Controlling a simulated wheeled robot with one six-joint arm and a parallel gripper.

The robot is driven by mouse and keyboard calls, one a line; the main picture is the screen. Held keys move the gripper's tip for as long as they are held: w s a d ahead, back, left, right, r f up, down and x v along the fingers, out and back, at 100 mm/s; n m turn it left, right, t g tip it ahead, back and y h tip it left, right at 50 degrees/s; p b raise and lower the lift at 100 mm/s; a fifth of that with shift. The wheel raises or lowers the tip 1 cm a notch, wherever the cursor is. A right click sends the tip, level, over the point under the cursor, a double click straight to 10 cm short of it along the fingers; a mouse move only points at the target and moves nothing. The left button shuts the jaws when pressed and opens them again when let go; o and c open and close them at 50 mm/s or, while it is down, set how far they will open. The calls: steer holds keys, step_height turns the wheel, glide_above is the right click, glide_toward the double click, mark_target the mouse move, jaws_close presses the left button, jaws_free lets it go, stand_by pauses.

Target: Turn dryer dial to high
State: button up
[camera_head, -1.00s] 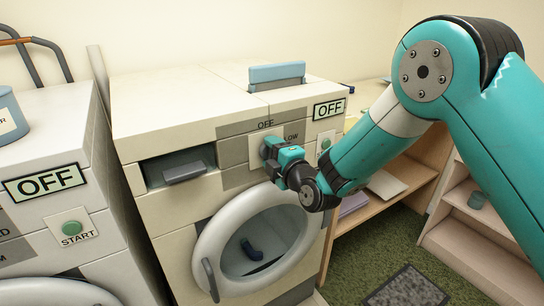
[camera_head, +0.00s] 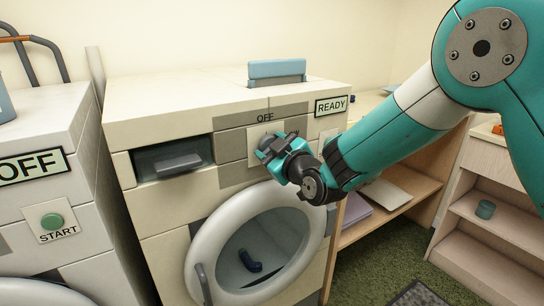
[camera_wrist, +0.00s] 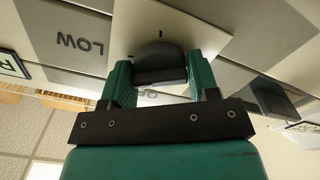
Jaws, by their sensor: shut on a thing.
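The dryer (camera_head: 200,110) is the cream machine with a round door. Its dark dial (camera_wrist: 160,60) sits on a pale square plate (camera_wrist: 185,22) in the wrist view. My gripper (camera_head: 270,148) reaches the front panel from the right and is shut on the dial, a finger on each side. In the wrist view my gripper (camera_wrist: 160,78) also shows around it. A label LOW (camera_wrist: 80,43) appears upside down beside the plate. The label OFF (camera_head: 265,117) is above the dial. The display (camera_head: 331,105) reads READY. Any HIGH label is hidden or out of view.
A second machine (camera_head: 30,170) at left shows OFF and a green START button (camera_head: 52,221). The round door (camera_head: 255,245) has a dark blue item behind it. Wooden shelves (camera_head: 400,185) stand at right. Green carpet covers the floor.

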steer(key=m+b, duration=0.1)
steer(key=m, duration=0.1)
steer(key=m+b, duration=0.1)
steer(key=m, duration=0.1)
steer(key=shift+f+m, duration=0.2)
steer(key=shift+m, duration=0.1)
steer(key=m+b, duration=0.1)
steer(key=m, duration=0.4)
steer(key=shift+b, duration=0.4)
steer(key=m+b, duration=0.1)
steer(key=m, duration=0.9)
steer(key=shift+r+m, duration=0.1)
steer(key=shift+m, duration=0.2)
steer(key=o, duration=0.9)
steer(key=shift+s, duration=0.1)
